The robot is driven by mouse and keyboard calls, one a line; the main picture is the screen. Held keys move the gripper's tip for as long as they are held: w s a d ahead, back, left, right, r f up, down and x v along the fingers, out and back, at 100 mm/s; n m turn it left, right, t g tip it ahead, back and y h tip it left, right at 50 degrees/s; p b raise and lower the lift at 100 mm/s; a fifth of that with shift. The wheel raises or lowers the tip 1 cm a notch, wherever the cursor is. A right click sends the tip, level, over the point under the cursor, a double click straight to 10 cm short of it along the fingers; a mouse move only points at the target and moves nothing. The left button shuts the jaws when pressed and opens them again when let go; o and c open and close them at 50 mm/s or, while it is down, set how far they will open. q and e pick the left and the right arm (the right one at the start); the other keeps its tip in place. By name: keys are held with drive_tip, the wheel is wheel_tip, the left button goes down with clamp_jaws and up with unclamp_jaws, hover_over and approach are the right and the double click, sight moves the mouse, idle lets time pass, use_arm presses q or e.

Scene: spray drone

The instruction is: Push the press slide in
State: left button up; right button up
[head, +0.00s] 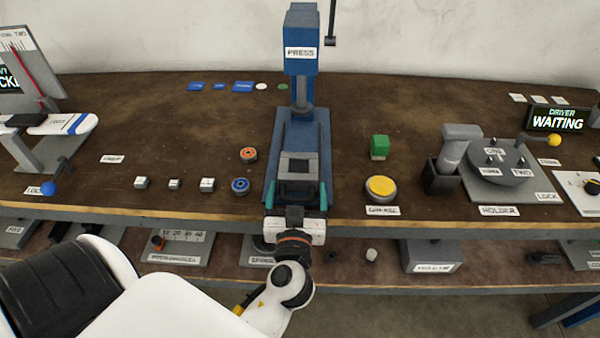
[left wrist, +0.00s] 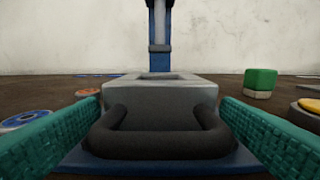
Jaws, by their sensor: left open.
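The blue press (head: 301,55) stands upright at the back middle of the table, with a "PRESS" label on its head. Its grey slide (head: 298,167) sits on the blue base toward the front, with a square opening on top. In the left wrist view the slide (left wrist: 160,97) shows a dark handle (left wrist: 160,143) facing me. My left gripper (head: 296,194) is at the front of the press base, its teal fingers open on either side of the handle. In the left wrist view the fingers stand apart from the handle's sides. My right gripper is not in view.
Orange and blue rings (head: 240,186) and small metal blocks lie left of the press. A green block (head: 379,147) and a yellow button (head: 381,188) are to the right. A grey holder (head: 497,170) stands further right. A lower shelf runs beneath the table's front edge.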

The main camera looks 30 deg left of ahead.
sight(297, 186)
use_arm(q)
drive_tip(key=shift+w+a, duration=0.15)
drive_tip(key=shift+w, duration=0.1)
drive_tip(key=shift+s+r, duration=0.1)
drive_tip(key=c, duration=1.1)
drive_tip(key=x, duration=0.4)
drive_tip(key=shift+c, duration=0.2)
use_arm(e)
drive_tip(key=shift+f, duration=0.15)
use_arm(q)
drive_tip(key=o, duration=1.1)
drive_tip(key=shift+c, duration=0.2)
drive_tip(key=shift+o, duration=0.4)
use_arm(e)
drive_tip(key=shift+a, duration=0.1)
